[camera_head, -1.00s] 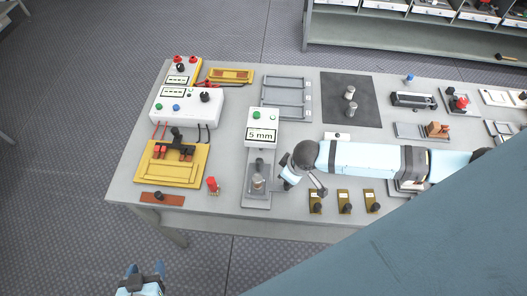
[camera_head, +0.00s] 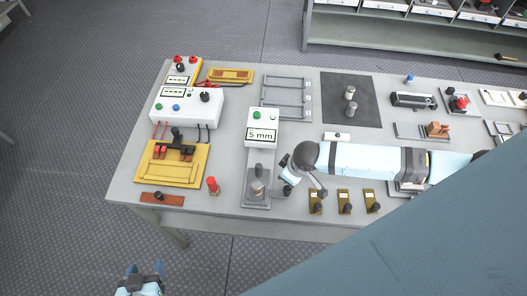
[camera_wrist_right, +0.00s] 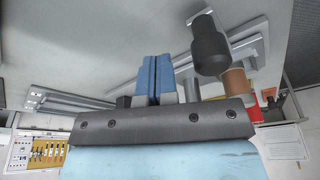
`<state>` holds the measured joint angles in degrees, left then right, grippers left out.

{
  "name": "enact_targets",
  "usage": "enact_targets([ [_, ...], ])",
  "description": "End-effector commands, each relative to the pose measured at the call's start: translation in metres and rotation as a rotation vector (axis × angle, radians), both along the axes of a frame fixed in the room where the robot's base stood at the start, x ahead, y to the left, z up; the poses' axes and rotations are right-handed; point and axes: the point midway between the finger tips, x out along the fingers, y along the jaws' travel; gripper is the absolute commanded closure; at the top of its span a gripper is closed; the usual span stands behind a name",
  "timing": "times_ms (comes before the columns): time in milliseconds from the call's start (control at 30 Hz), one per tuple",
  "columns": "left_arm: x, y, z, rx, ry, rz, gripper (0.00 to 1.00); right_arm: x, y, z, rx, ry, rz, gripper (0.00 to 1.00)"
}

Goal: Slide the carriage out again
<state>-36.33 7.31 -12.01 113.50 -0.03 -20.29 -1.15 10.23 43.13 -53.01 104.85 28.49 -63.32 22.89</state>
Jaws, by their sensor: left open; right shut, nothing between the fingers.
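The tester (camera_head: 263,128) has a white box with a "5 mm" display and a grey slide running from it towards the front edge. The carriage (camera_head: 257,190), with a metal cylinder upright on it, sits at the slide's front end. My right gripper (camera_head: 286,174) is shut and empty just right of the slide, apart from the cylinder. In the right wrist view its blue fingers (camera_wrist_right: 154,78) are together, near a dark cylindrical knob (camera_wrist_right: 208,45); I cannot tell which part that is. My left gripper (camera_head: 141,276) is open and empty, off the table's front.
A yellow fixture (camera_head: 172,164) and a red-topped part (camera_head: 212,185) lie left of the slide. Several brass-coloured holders (camera_head: 344,201) stand to its right, under my right arm. A grey rack (camera_head: 287,97) and a dark mat (camera_head: 350,99) lie behind.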

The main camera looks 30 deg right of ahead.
Motion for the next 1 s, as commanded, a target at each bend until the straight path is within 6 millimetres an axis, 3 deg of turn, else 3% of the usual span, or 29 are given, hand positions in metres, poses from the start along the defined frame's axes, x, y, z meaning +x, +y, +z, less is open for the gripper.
enact_targets([
  [300, 0.000, 0.000, 0.000, 0.000, 0.000, 0.000, 0.38, 0.000, 0.000, 0.004, 0.002, -0.001, 0.000, 1.00],
  [633, 0.010, 0.000, 0.005, -0.001, -0.017, 0.000, 0.38, 0.000, 0.000, 0.036, 0.002, -0.001, 0.000, 1.00],
  [1000, 0.005, 0.000, 0.003, -0.001, -0.010, 0.000, 0.38, 0.001, 0.000, 0.073, 0.002, -0.001, 0.000, 1.00],
])
